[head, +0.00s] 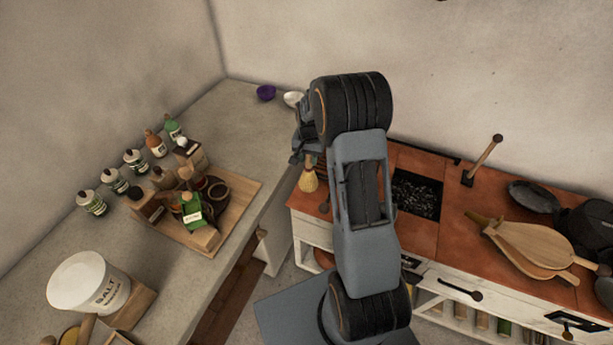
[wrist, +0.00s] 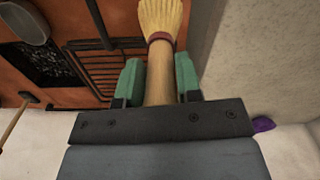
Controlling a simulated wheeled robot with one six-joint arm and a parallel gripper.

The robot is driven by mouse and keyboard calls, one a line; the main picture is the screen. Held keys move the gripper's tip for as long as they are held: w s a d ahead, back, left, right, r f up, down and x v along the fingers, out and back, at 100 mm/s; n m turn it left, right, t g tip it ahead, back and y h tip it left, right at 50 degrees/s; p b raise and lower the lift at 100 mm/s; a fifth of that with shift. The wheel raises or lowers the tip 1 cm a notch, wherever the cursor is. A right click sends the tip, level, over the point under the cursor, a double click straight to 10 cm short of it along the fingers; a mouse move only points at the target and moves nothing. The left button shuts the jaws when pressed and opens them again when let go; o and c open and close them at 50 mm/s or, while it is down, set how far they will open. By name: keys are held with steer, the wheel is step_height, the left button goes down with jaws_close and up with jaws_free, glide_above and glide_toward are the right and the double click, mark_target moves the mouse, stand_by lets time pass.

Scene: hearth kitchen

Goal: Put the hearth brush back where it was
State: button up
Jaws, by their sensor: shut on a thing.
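The hearth brush (head: 309,181) has pale straw bristles, a dark red band and a wooden handle. In the wrist view the brush (wrist: 160,20) points away from my gripper (wrist: 160,82), its handle between the two green finger pads. My gripper (head: 308,154) is shut on the handle, partly hidden behind my arm in the head view. The bristles hang downward over the left end of the red tiled hearth top (head: 415,235), near the gap beside the grey counter. I cannot tell whether the bristles touch anything.
The grey counter (head: 235,115) at left bears a wooden tray (head: 240,197), several jars and a salt crock (head: 88,287). A purple bowl (head: 266,93) and white bowl (head: 292,98) stand near the corner. Bellows (head: 530,245) and an upright wooden handle (head: 484,158) are at right.

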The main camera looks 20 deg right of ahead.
mark_target(309, 167)
steer(key=shift+f+p, duration=0.6)
steer(key=shift+f, duration=2.85)
steer(key=o, duration=0.9)
steer(key=shift+s, duration=0.1)
steer(key=shift+o, duration=0.2)
